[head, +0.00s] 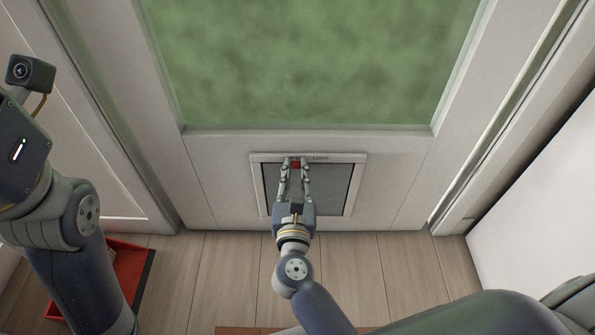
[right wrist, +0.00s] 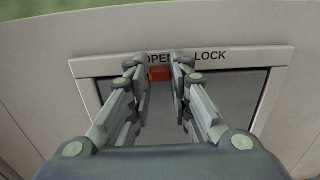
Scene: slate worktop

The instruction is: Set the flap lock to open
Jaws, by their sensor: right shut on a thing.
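The pet flap has a pale frame (head: 360,172) and a dark grey panel (head: 335,190), set low in the white door. Its red lock slider (head: 295,165) sits at the top edge of the flap. In the right wrist view the red slider (right wrist: 160,74) is below the word OPEN, left of the word LOCK (right wrist: 210,55). My right gripper (head: 295,161) is shut on the slider, with one finger on each side. The fingertips (right wrist: 158,64) partly cover the OPEN label. My left arm is at the left, but its gripper fingers are out of view.
A red tray (head: 130,275) with a dark edge lies on the wooden floor (head: 390,265) at the left, partly behind my left arm. A large window pane (head: 310,60) is above the flap. The floor right of my right gripper is clear.

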